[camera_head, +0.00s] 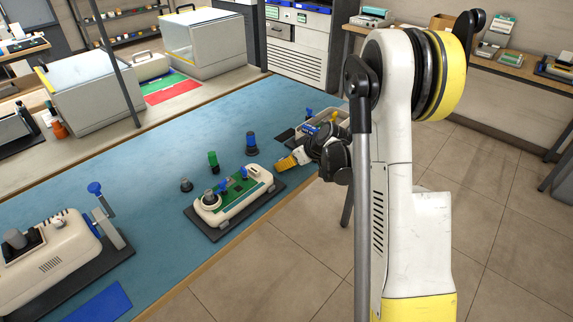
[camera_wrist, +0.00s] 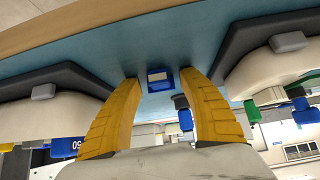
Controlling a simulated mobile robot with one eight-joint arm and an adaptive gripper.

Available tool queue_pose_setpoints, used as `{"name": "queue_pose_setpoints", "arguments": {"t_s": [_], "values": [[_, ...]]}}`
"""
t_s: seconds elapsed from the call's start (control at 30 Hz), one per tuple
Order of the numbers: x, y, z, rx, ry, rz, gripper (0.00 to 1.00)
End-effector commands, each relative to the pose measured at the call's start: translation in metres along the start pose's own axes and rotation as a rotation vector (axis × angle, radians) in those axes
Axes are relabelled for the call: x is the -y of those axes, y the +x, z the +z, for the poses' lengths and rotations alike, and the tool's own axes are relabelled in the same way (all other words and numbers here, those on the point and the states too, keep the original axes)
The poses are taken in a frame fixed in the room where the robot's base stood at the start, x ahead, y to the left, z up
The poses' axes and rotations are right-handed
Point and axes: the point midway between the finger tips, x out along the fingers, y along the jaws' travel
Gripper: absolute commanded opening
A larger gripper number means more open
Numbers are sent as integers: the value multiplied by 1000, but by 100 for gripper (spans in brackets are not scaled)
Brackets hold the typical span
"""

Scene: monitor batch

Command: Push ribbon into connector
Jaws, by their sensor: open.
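My gripper (camera_head: 287,162) is low over the blue mat, just right of a cream device (camera_head: 262,178) with a green board (camera_head: 236,192) and blue parts on top. In the wrist view its two yellow fingers (camera_wrist: 160,82) are spread apart with nothing held between them. A small blue block with a white face (camera_wrist: 158,79) shows between the fingertips; I cannot tell its distance. The cream device with green and blue parts (camera_wrist: 262,75) shows at the right of the wrist view. I cannot clearly pick out the ribbon or its connector.
A green-topped peg (camera_head: 212,160), a dark blue knob (camera_head: 252,143) and a grey knob (camera_head: 186,184) stand on the mat (camera_head: 165,235) behind the device. A grey tray (camera_head: 340,118) is behind my gripper. Another cream device (camera_head: 45,265) stands at left.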

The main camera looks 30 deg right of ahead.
Motion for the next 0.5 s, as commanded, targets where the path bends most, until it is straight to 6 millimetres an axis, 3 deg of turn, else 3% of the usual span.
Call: {"name": "queue_pose_setpoints", "arguments": {"t_s": [0.07,0.23,0.5], "values": [[0,0,0,0,0,0,49],[0,0,0,0,0,0,1],[0,0,0,0,0,0,0]]}}
